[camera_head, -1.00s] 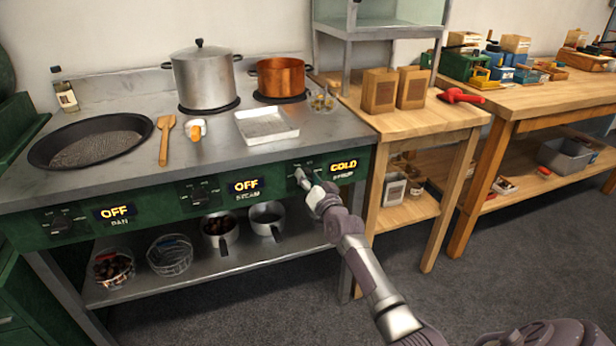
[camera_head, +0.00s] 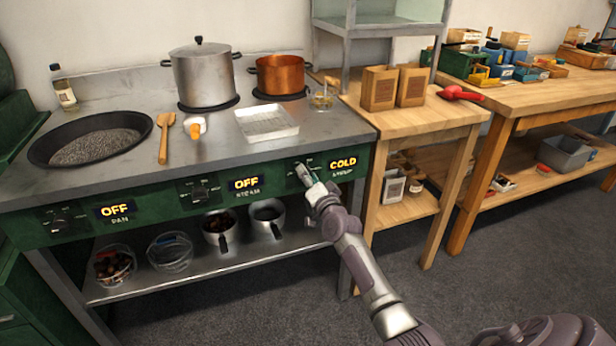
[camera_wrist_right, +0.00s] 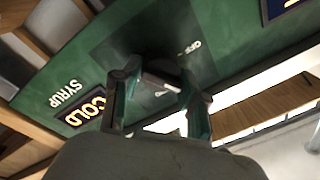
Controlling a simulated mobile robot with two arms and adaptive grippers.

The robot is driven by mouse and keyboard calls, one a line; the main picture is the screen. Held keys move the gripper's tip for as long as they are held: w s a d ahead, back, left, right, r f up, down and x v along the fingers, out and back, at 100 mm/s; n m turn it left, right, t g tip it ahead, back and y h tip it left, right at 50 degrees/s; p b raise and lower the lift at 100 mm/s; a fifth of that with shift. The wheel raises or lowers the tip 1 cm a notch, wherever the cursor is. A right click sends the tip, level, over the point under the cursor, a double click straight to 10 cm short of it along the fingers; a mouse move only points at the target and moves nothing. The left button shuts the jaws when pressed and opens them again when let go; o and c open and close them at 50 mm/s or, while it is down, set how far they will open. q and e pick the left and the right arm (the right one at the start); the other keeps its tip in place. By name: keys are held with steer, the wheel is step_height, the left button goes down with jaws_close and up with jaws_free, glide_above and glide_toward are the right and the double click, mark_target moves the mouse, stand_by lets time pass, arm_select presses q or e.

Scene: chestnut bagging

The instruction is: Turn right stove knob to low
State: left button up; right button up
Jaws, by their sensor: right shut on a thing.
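The right stove knob (camera_wrist_right: 160,75) is a dark knob on the green front panel (camera_head: 152,208), beside the "COLD" display (camera_head: 343,162) marked SYRUP. In the head view my gripper mostly hides it. My right gripper (camera_head: 304,175) is at the panel, its fingers on either side of the knob. In the right wrist view the two fingers (camera_wrist_right: 158,92) are closed on the knob, with the "COLD" display (camera_wrist_right: 86,107) to the left. My left gripper is not in view.
A copper pot (camera_head: 280,76) stands on the right burner, a steel pot (camera_head: 202,76) on the middle one and a black pan (camera_head: 92,140) at left. The pan and steam displays read OFF. A wooden table (camera_head: 420,118) adjoins the stove's right side.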

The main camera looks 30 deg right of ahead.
steer(key=shift+d, duration=0.1)
steer(key=o, duration=1.1)
steer(key=shift+s, duration=0.1)
steer(key=v, duration=1.2)
